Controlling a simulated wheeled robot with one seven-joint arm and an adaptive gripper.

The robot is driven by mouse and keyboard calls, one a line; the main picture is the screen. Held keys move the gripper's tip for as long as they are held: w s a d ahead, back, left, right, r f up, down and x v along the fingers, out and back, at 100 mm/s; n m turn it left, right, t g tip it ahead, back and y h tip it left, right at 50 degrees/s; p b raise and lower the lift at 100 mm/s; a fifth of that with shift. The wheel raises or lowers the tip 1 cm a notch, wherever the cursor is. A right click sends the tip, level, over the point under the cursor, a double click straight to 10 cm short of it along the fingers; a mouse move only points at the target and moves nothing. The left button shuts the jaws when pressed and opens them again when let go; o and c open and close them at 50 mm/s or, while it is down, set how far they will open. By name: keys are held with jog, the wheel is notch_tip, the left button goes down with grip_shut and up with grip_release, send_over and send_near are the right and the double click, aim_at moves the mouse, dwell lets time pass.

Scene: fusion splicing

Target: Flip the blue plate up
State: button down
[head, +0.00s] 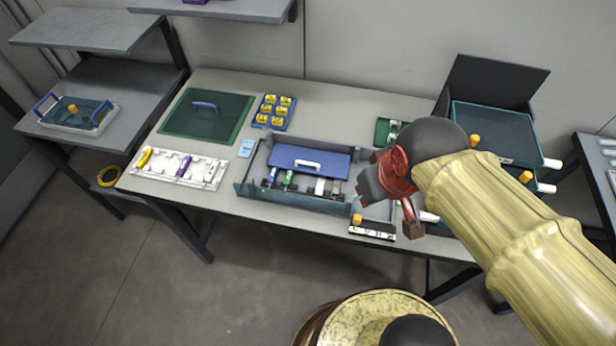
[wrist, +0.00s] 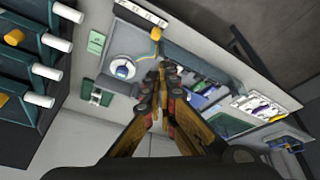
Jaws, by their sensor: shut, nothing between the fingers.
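The blue plate (head: 325,157) lies flat across the back part of a grey open tray (head: 295,197) on the workbench. Its white handle (head: 307,163) faces up. Small tools and parts lie in the tray in front of the plate. In the head view my gripper (head: 385,185) is to the right of the plate, by the tray's right end, and apart from the plate. In the wrist view my gripper (wrist: 166,72) is shut and empty, its fingers together over the tray. My gripper partly hides the tray and its contents there.
Dark drawers with white knobs (head: 492,132) stand at right.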

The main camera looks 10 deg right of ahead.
aim_at(309, 158)
jog(key=w+a+f+n+p, duration=0.2)
jog(key=w+n, duration=0.3)
jog(key=n, duration=0.5)
jog(key=w+a+f+n+h+p, duration=0.1)
jog(key=w+a+f+n+p, duration=0.1)
jog(key=n, duration=0.8)
jog(key=w+a+f+n+p, duration=0.2)
jog(key=w+a+n+p, duration=0.2)
jog(key=w+a+n, duration=0.3)
jog(key=n, duration=0.2)
jog(key=shift+w+a+n+g, duration=0.15)
jog(key=shift+w+n+g, duration=0.15)
jog(key=shift+n+g, duration=0.1)
jog(key=b+x, duration=0.4)
jog(key=x, duration=0.6)
jog(key=shift+r+p, duration=0.15)
jog(key=shift+p, duration=0.15)
